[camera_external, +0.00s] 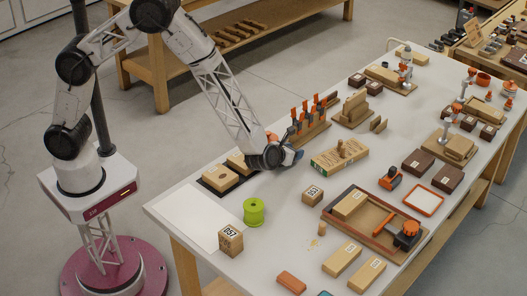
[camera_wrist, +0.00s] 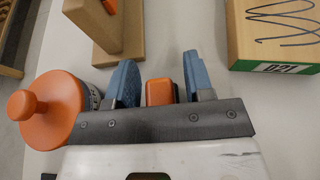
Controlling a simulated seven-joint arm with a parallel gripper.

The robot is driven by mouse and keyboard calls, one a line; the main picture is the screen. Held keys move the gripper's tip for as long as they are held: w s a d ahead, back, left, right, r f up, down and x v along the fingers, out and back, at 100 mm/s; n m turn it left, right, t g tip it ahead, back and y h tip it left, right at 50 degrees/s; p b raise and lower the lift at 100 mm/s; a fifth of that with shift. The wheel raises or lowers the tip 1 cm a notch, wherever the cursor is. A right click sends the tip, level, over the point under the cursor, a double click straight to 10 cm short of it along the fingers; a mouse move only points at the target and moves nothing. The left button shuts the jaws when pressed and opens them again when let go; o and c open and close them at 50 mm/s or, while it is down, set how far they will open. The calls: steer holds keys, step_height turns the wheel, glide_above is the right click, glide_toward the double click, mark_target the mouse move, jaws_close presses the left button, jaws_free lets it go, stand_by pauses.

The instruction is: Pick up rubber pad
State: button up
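In the outside view a flat orange pad with rounded corners (camera_external: 291,282) lies on the near edge of the white table; it looks like the rubber pad, but I cannot be sure. My gripper (camera_external: 298,155) is low over the table near the far left part, well away from that pad. In the wrist view my gripper (camera_wrist: 160,75) has two blue fingers spread apart. A small orange block (camera_wrist: 161,92) shows between them, with gaps on both sides. I cannot tell whether it is the same kind of pad; its lower part is hidden by the gripper body.
An orange round piece with a knob (camera_wrist: 52,108) sits close left of the fingers. A wooden stand (camera_wrist: 112,30) is ahead, and a green-edged wooden box (camera_wrist: 275,35) is right. A lime spool (camera_external: 254,211), numbered block (camera_external: 230,241) and wooden tray (camera_external: 340,222) stand nearer.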

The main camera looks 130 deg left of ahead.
steer(key=c, duration=0.7)
steer(key=shift+r, duration=0.1)
steer(key=shift+r, duration=4.9)
